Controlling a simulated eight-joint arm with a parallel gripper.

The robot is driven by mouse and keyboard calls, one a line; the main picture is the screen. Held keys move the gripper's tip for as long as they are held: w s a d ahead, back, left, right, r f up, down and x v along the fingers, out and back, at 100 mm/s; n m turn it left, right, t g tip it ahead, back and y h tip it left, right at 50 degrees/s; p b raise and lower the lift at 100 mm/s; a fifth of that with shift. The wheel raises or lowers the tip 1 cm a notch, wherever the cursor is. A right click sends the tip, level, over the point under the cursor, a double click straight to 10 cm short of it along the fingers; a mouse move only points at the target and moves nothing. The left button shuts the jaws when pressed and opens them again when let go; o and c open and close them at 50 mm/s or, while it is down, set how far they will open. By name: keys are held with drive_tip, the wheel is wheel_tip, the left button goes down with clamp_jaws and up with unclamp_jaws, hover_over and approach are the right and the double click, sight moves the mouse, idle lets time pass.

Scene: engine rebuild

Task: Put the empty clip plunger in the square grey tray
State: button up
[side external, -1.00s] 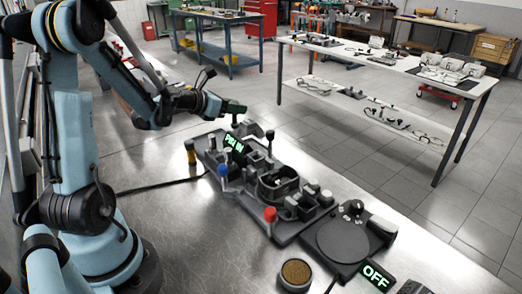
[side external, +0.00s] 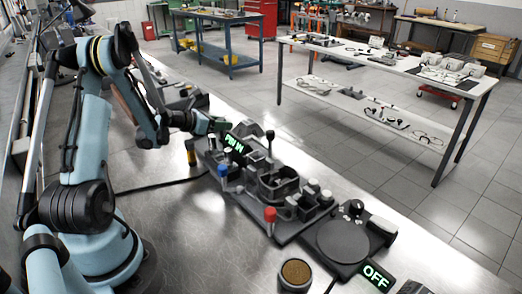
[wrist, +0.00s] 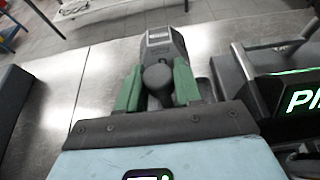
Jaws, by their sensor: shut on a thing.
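My gripper (side external: 218,126) is at the left end of the dark fixture plate in the side view, low over its back edge. In the wrist view its two green fingers (wrist: 158,84) are shut around a dark grey, round-topped piece (wrist: 157,74), which looks like the clip plunger. Its lower part is hidden by my gripper, and I cannot tell whether it touches the fixture. A lighter grey block (wrist: 158,42) stands just beyond the fingertips. I cannot pick out the square grey tray for certain; dark grey trays or parts (side external: 182,97) lie behind my arm.
The fixture plate (side external: 285,236) carries a blue knob (side external: 223,170), a red knob (side external: 270,214) and a lit "PIN IN" sign (side external: 234,143). A round turntable (side external: 342,240) and lit "OFF" sign (side external: 377,276) are front right.

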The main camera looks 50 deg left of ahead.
drive_tip(key=shift+f, duration=0.15)
drive_tip(key=o, duration=1)
drive_tip(key=shift+o, duration=0.2)
drive_tip(key=v, duration=0.7)
drive_tip(key=shift+s+r, duration=0.25)
